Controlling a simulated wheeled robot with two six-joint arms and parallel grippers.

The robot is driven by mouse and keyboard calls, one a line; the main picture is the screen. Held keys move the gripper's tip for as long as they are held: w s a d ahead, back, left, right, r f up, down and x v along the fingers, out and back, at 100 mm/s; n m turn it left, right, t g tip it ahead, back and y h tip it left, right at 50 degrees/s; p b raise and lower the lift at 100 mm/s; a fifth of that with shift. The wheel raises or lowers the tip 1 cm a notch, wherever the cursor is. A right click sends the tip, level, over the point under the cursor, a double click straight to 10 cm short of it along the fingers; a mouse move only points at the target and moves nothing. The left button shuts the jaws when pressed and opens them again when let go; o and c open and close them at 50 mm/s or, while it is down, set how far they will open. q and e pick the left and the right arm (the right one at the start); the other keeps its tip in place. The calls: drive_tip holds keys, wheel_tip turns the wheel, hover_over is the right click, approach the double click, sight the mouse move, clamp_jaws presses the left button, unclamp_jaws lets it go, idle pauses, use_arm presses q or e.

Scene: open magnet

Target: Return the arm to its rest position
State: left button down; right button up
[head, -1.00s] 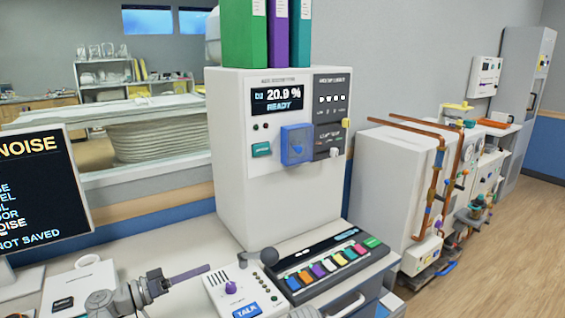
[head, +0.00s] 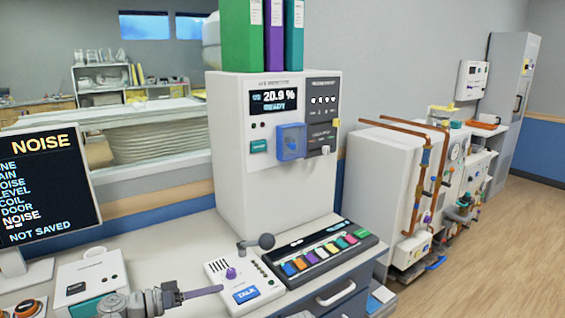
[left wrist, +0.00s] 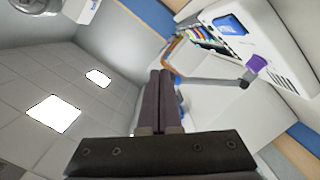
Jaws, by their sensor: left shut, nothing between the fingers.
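My left gripper (head: 205,291) comes in from the lower left in the head view. Its dark fingers are together and hold nothing. They are low over the desk, beside the white talk box (head: 243,284) with its purple knob and blue TALK button. In the left wrist view the two fingers (left wrist: 160,100) also lie side by side, and the talk box (left wrist: 250,40) shows at the upper right. My right gripper is not in view.
A monitor (head: 45,190) reading NOISE stands at the left. A tall white cabinet (head: 240,180) with a 20.9 % display stands behind a strip of coloured keys (head: 315,258). A white box (head: 88,285) sits left of my arm.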

use_arm(q)
drive_tip(key=s+d+f+g+y, duration=0.3)
drive_tip(key=d+f, duration=0.3)
drive_tip(key=s+d+f+g+y, duration=0.2)
drive_tip(key=s+d+f+g, duration=0.2)
drive_tip(key=d+f, duration=0.2)
drive_tip(key=s+f+g+y, duration=0.1)
drive_tip(key=s+f+y, duration=0.6)
drive_tip(key=y, duration=0.4)
wheel_tip(320, 180, up, 14)
drive_tip(key=p, duration=1.3)
drive_tip(key=shift+a+m+p, duration=0.2)
drive_tip(key=shift+m+p, duration=0.1)
drive_tip(key=shift+p, duration=0.05)
drive_tip(key=c, duration=1.5)
unclamp_jaws()
drive_tip(key=shift+w+f, duration=0.1)
